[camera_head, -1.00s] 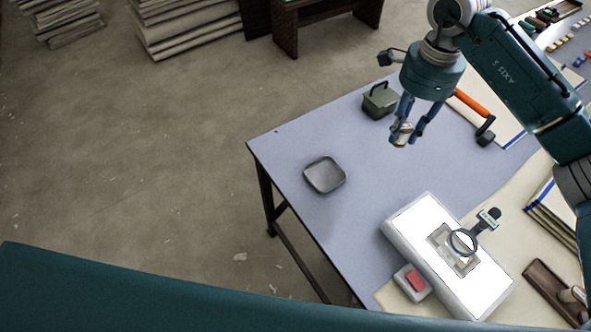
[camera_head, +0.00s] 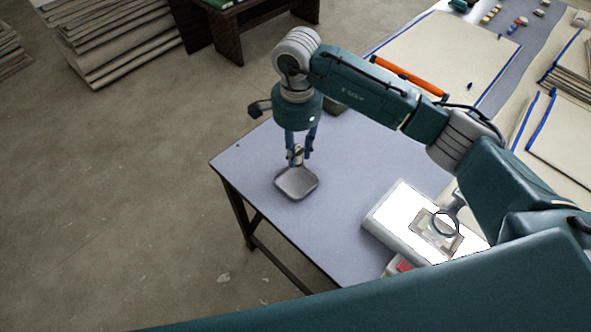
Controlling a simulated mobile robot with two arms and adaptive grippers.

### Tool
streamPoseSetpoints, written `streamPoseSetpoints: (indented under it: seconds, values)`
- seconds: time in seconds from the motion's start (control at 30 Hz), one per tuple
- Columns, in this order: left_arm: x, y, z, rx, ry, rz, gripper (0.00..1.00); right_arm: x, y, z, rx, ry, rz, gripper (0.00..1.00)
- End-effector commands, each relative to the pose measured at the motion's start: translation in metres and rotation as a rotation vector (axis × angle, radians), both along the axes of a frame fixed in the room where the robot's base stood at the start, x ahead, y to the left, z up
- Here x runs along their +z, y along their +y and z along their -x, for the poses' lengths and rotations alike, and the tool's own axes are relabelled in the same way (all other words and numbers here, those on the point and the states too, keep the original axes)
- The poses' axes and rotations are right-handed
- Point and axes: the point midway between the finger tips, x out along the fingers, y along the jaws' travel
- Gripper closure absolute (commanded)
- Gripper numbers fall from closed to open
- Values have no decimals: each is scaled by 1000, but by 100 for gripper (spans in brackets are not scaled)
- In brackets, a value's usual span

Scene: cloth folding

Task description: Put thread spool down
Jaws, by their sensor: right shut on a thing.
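My right gripper (camera_head: 299,157) points down over the back edge of a small grey square dish (camera_head: 296,184) on the table. Its fingers are shut on the thread spool (camera_head: 298,152), a small pale and metallic-looking piece between the fingertips. The spool is at or just above the dish's far rim; I cannot tell whether it touches. My left gripper is not in view.
The blue-grey table (camera_head: 250,160) is clear around the dish. A white light box (camera_head: 395,213) with a magnifier (camera_head: 446,222) stands to the right. A red-topped block (camera_head: 402,266) is partly hidden. An orange-handled tool (camera_head: 410,75) lies behind my arm.

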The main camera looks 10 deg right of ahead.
Motion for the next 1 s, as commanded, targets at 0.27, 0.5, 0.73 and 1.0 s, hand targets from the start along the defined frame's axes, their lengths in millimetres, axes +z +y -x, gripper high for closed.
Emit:
streamPoseSetpoints:
  seconds: [0.27, 0.5, 0.73, 1.0]
  values:
    - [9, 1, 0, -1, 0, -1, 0, -49, 1, 1, 0, 1, -1, 93]
    - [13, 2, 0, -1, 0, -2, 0, -70, 0, 2, -1, 4, 1, 93]
    - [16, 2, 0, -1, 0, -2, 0, -97, 0, 0, 0, 0, 0, 93]
    - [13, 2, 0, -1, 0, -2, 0, -99, 0, 0, 0, -1, 1, 93]
